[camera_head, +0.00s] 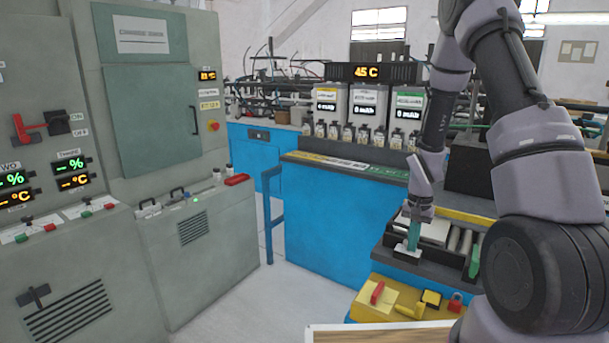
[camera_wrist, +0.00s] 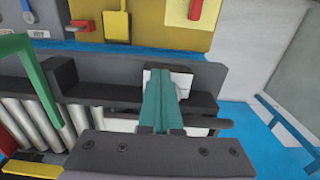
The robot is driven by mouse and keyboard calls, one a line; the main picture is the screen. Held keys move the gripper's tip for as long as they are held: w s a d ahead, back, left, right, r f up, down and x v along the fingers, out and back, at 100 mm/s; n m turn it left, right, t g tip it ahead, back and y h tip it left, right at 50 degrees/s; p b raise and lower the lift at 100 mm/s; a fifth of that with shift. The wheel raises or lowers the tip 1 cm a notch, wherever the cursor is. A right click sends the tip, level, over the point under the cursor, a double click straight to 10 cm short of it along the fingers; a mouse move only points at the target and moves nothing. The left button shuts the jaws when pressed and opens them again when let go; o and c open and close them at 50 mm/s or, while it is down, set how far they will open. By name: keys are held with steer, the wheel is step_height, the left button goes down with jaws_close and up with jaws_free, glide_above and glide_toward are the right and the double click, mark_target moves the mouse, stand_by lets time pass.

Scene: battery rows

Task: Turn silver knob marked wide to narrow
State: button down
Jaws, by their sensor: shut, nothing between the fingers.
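My gripper (camera_head: 413,246) points down over the dark roller unit at the right in the head view. In the wrist view its teal fingers (camera_wrist: 160,75) are together with nothing between them. A small white plate (camera_wrist: 184,80) on the dark rail shows just behind the fingertips, partly hidden by them. I cannot make out the silver knob or its wide and narrow marks in either view; the fingers may hide it. Whether the fingertips touch anything is not clear.
Silver rollers (camera_wrist: 40,122) and a green bracket (camera_wrist: 46,80) lie left of the fingers in the wrist view. A yellow panel (camera_head: 362,304) with a red lever and padlock is in front. A blue bench (camera_head: 330,215) and grey cabinets (camera_head: 215,250) stand left, with floor between.

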steer(key=shift+w, duration=0.3)
stand_by(0.7)
steer(key=shift+w+a, duration=0.1)
steer(key=shift+a, duration=0.15)
steer(key=shift+w+a, duration=0.45)
steer(key=shift+a, duration=0.1)
steer(key=shift+w+a, duration=0.1)
steer(key=shift+w, duration=0.05)
steer(key=shift+a, duration=0.1)
stand_by(0.4)
step_height(320, 180, up, 6)
steer(key=shift+s+a, duration=0.25)
stand_by(0.4)
